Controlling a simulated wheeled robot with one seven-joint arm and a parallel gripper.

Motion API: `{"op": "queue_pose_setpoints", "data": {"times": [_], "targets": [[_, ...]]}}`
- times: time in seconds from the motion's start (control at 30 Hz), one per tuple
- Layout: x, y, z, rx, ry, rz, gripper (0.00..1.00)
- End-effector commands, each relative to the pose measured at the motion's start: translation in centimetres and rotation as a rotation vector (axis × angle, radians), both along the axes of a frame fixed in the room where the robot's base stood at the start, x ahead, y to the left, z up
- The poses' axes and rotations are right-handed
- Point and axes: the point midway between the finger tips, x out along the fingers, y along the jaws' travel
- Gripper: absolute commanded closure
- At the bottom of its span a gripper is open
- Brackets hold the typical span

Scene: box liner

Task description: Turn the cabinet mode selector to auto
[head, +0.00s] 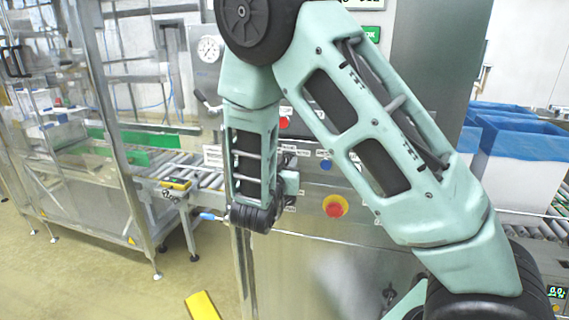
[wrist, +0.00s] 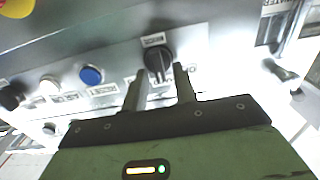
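A black rotary selector knob (wrist: 159,60) sits on the grey cabinet panel in the wrist view, with small labels around it that I cannot read for sure. Its grip bar runs roughly up and down in that picture. My gripper (wrist: 160,84) is open, its two fingers apart and pointing at the knob. The fingertips lie just below the knob, one to each side; I cannot tell whether they touch it. In the head view my arm hides the knob and most of the gripper (head: 291,184).
A blue button (wrist: 91,75), a white button (wrist: 49,86) and another black knob (wrist: 10,98) share the panel. A red emergency stop with a yellow surround (head: 335,206) is close by. A metal handle (wrist: 285,75) juts out at the right of the wrist view.

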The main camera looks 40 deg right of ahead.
Motion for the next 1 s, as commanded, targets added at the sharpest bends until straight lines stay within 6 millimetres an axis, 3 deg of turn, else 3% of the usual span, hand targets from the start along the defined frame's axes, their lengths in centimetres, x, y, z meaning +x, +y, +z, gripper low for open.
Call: {"op": "queue_pose_setpoints", "data": {"times": [0.03,0.1,0.57,1.0], "targets": [[0.0,0.01,0.0,0.0,0.0,0.0,0.87],[0.0,0.02,0.01,0.0,0.0,0.0,1.0],[-0.07,-0.01,-0.35,0.046,-0.059,0.0,1.0],[-0.35,-0.23,-0.81,0.257,-0.332,0.0,1.0]]}}
